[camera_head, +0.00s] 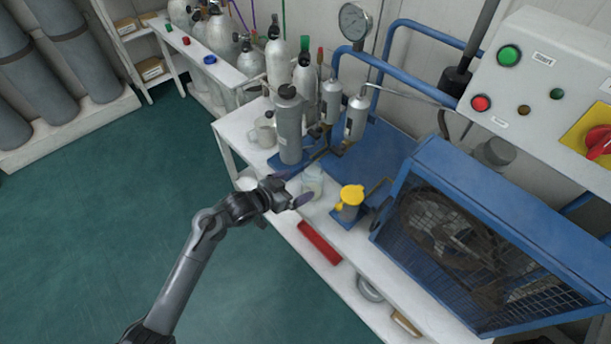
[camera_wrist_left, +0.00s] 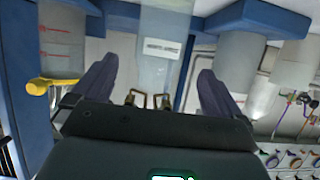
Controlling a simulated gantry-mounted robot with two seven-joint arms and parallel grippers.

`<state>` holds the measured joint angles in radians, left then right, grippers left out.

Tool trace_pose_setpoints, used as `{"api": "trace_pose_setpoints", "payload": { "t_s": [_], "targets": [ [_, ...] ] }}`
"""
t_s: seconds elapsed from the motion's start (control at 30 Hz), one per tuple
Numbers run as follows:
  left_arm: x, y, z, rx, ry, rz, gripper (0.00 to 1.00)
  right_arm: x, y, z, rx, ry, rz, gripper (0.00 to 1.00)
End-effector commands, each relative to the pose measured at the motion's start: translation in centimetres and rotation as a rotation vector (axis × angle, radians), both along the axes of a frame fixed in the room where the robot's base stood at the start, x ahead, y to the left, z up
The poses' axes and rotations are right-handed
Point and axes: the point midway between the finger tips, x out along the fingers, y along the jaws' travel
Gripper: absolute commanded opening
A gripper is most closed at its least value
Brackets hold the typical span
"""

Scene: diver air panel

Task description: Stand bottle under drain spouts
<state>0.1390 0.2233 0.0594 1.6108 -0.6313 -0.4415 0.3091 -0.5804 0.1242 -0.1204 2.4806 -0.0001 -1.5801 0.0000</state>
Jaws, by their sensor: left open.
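The bottle (camera_head: 313,180), clear with a pale label, stands upright on the white bench top. It also shows in the left wrist view (camera_wrist_left: 160,45), between and beyond the spread fingers. My left gripper (camera_head: 294,187) is open beside the bottle on its front-left side; its two dark fingers also show in the left wrist view (camera_wrist_left: 156,75). Two silver filter cylinders (camera_head: 355,117) hang behind the bottle, with dark fittings (camera_head: 340,148) below them. I cannot make out the drain spout tips clearly. My right gripper is not in view.
A tall grey cylinder (camera_head: 290,130) stands left of the bottle, beside a pale mug (camera_head: 264,133). A yellow-topped fitting (camera_head: 351,195) stands close on the right. The blue caged compressor (camera_head: 490,240) fills the bench's right side.

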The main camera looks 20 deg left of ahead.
Motion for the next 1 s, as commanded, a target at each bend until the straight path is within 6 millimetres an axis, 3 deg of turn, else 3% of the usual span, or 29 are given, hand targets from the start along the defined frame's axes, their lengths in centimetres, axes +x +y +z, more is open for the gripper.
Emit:
{"api": "trace_pose_setpoints", "payload": {
  "t_s": [0.1,0.33,0.47,0.57,0.67,0.8,1.0],
  "targets": [
    [-1.6,0.7,1.0,0.0,0.001,0.0,1.0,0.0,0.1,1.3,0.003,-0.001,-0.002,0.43],
    [-3.4,1.5,1.6,0.0,0.0,0.0,1.0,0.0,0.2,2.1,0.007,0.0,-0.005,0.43],
    [-4.3,1.5,1.2,0.021,0.019,0.013,1.0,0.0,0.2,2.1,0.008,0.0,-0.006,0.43],
    [-6.3,1.1,0.1,0.075,0.068,0.046,1.0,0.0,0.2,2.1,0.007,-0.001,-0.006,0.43],
    [-9.7,0.8,-1.2,0.155,0.159,0.104,1.0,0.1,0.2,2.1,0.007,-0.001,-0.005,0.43],
    [-16.7,0.4,-2.3,0.251,0.341,0.192,1.0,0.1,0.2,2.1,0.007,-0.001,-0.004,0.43],
    [-27.0,-0.3,-1.9,0.297,0.623,0.26,1.0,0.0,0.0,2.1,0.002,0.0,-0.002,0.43]
  ]
}}
